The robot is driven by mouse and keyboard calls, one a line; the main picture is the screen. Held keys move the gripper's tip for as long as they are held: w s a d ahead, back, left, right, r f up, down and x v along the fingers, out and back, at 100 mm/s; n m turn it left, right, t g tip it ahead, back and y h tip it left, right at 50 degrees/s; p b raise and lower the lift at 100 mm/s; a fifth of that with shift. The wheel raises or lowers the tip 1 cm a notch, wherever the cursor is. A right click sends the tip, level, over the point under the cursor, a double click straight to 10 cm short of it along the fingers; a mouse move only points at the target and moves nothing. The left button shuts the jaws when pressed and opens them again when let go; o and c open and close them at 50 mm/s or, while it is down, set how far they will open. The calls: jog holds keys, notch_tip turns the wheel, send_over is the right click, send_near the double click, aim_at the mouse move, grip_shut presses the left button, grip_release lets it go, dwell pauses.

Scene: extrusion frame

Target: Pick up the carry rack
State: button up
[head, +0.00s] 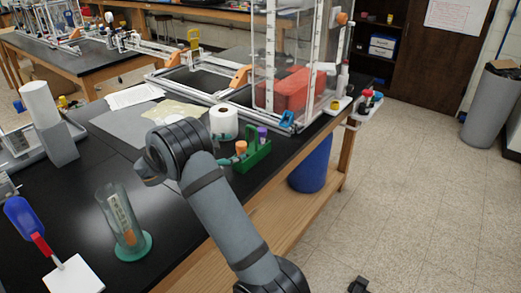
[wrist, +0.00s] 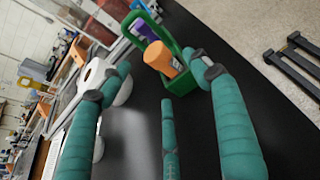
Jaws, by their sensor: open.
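The green carry rack (head: 257,158) stands on the black bench near its right edge in the head view. It has a raised handle and holds an orange-capped tube (head: 241,148) and a purple-capped tube (head: 262,133). In the wrist view the rack (wrist: 181,82) is ahead of my gripper (wrist: 163,76), with the orange cap facing me. My gripper's three teal fingers are spread and open. Two fingertips lie to either side of the rack in the picture, and the third is below it. I cannot tell if any touches.
A white roll (head: 224,121) stands close beside the rack, to its left in the head view. A glass cylinder with a green base (head: 133,248) stands at the front. A clear-walled enclosure (head: 290,60) is behind the rack.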

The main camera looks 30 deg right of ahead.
jog(key=p, duration=0.2)
send_near(252, 143)
jog(key=d+f, duration=0.1)
jog(key=d, duration=0.1)
jog(key=w+d+f, duration=0.1)
jog(key=d+f, duration=0.1)
jog(key=shift+d+f, duration=0.1)
jog(key=shift+d, duration=0.05)
jog(key=c, duration=0.9)
